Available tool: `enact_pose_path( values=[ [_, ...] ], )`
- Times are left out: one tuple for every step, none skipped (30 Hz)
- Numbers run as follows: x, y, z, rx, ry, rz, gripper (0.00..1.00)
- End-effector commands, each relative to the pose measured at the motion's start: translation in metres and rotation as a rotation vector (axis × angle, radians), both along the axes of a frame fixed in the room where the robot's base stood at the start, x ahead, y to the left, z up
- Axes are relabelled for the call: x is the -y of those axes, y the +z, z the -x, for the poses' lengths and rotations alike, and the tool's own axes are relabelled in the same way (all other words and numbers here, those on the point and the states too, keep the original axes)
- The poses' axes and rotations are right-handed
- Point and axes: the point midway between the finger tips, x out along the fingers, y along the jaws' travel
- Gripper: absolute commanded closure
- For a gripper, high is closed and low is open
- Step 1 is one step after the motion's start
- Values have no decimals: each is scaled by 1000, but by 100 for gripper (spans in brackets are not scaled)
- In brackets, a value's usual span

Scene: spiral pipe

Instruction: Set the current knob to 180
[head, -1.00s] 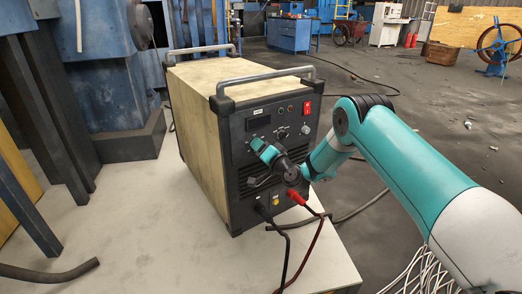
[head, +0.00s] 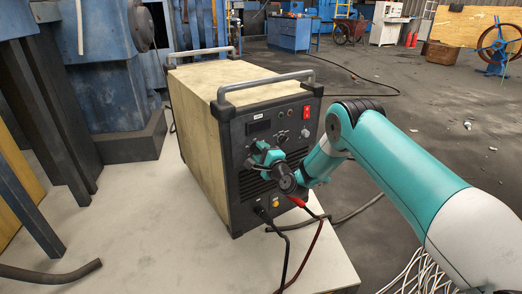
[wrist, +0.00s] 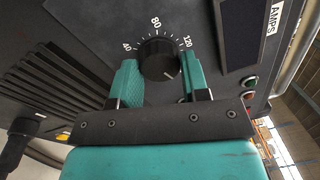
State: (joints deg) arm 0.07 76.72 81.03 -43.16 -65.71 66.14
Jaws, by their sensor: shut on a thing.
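The welding machine (head: 235,160) stands on a pale table, its dark front panel turned towards my arm. The black round current knob (wrist: 159,58) shows in the wrist view, with 40, 80 and 120 printed around it. A pale mark on the knob points to the lower right of the picture; the scale there is partly hidden by a finger, and I see no 180. My gripper (wrist: 161,66) has its teal fingers on either side of the knob and is shut on it. In the head view, my gripper (head: 266,155) covers the knob.
A dark display (wrist: 252,35) with an AMPS label (wrist: 272,18) and small indicator lights (wrist: 250,85) are near the knob. Vent slots (wrist: 50,80) lie to its left.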

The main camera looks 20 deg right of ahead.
Motion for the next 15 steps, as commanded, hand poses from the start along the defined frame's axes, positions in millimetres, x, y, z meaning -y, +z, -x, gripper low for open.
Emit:
enact_pose_path(
  values=[
    [1,0,1,-18,-2,-40,82],
    [1,0,1,-27,-3,-66,82],
    [1,0,1,-39,-2,-102,82],
    [0,-1,1,-47,-2,-127,82],
    [0,-1,1,-55,-2,-153,82],
    [0,-1,1,-65,-3,-185,82],
    [0,-1,1,-72,-3,-208,82],
    [0,-1,1,-80,-3,-232,82],
    [0,-1,1,-90,-3,-261,82],
    [0,-1,1,-97,-3,-282,82],
    [0,-1,1,-103,-3,-302,82],
    [0,-1,1,-111,-3,-327,82],
    [0,-1,1,-117,-4,-346,82],
    [0,-1,1,-123,-3,-364,82],
    [0,-1,1,-129,-4,-385,82]
  ],
)
